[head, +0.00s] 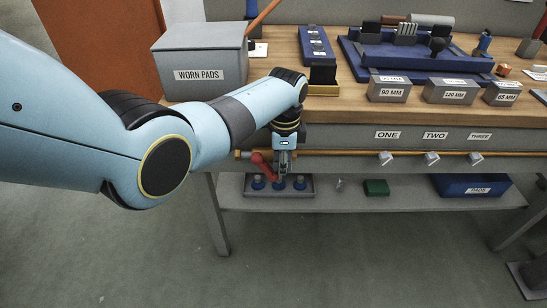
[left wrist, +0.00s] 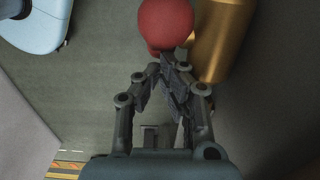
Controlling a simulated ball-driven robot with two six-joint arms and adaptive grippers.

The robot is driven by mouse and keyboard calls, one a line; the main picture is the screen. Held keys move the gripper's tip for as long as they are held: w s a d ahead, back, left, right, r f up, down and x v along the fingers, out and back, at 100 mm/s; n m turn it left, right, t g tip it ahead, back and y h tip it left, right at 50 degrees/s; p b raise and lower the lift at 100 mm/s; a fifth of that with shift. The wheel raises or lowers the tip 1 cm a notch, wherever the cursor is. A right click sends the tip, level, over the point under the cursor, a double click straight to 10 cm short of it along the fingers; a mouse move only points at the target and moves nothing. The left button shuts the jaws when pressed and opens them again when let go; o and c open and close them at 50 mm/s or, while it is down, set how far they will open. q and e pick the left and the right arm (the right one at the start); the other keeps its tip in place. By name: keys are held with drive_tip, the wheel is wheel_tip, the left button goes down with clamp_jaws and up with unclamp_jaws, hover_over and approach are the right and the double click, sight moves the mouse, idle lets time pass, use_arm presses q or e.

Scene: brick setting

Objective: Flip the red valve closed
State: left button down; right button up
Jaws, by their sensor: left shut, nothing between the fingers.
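The red valve handle (head: 261,163) is on the copper-coloured pipe (head: 350,153) along the front of the bench. In the head view it slants down and to the right, and part of it is behind my left gripper (head: 283,168). In the left wrist view, the rounded red end of the handle (left wrist: 165,22) is just beyond the fingertips of my left gripper (left wrist: 168,62), beside the brass-coloured pipe (left wrist: 221,38). The gripper is shut with nothing between its fingers. I cannot tell whether the fingertips touch the handle. My right gripper is not in view.
A grey WORN PADS box (head: 200,60) stands on the bench at the left. Labelled blocks (head: 389,90) line the bench's front edge. Small taps (head: 432,158) sit along the pipe to the right. The lower shelf (head: 400,201) holds a tray, a green block and a blue bin.

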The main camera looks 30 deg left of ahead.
use_arm(q)
drive_tip(key=g+y+b, duration=0.1)
drive_tip(key=f+y+b, duration=0.1)
drive_tip(key=y, duration=0.1)
drive_tip(key=shift+f+g, duration=0.3)
drive_tip(key=shift+g, duration=0.1)
drive_tip(key=shift+s+f+b, duration=0.1)
drive_tip(key=shift+f+b, duration=0.1)
drive_tip(key=shift+b, duration=0.1)
idle(0.5)
drive_tip(key=shift+a, duration=0.1)
idle(0.3)
drive_tip(key=shift+r, duration=0.1)
